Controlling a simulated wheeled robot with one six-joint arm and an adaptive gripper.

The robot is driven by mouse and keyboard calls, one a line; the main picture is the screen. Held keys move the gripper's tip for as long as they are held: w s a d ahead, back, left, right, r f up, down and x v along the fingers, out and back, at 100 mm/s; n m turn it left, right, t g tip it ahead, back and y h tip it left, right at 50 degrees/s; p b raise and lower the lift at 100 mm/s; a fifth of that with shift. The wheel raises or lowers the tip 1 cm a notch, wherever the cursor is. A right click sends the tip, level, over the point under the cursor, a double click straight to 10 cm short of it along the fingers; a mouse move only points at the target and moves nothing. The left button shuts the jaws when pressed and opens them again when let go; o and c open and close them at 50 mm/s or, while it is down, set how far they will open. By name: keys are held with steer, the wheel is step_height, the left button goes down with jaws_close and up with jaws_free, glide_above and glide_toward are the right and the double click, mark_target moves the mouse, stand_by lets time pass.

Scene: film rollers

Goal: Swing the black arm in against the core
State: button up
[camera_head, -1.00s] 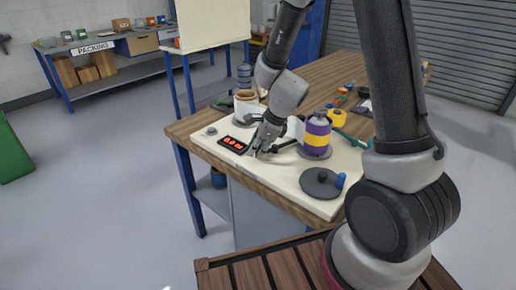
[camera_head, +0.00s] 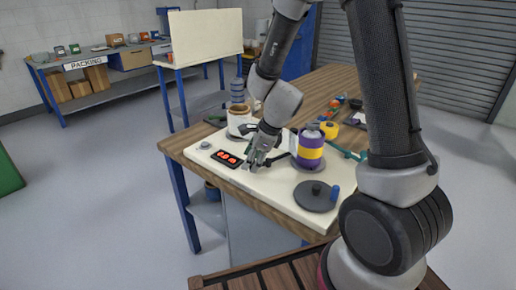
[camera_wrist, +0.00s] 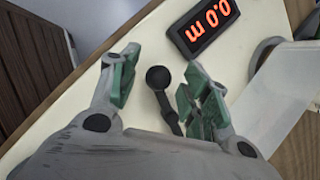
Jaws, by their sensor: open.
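The black arm shows in the wrist view as a bar with a round black knob (camera_wrist: 158,77) at its end. In the wrist view my gripper (camera_wrist: 160,68) is open, with its green-padded fingers on either side of the knob and gaps showing. In the head view my gripper (camera_head: 258,158) is low over the cream board, and the black arm (camera_head: 276,160) runs from it toward a purple and yellow roll (camera_head: 310,148). A white cylinder with a brown top (camera_head: 239,122) stands behind my gripper. I cannot tell which of these is the core.
A red-digit display (camera_head: 227,158) lies left of my gripper and also shows in the wrist view (camera_wrist: 203,27). A grey disc with a blue peg (camera_head: 316,195) sits at the board's front right. White film (camera_wrist: 275,95) stands right of the fingers. The board's front edge is close.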

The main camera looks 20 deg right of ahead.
steer(key=v, duration=1)
steer(key=shift+r, duration=0.25)
steer(key=shift+s+d, duration=0.1)
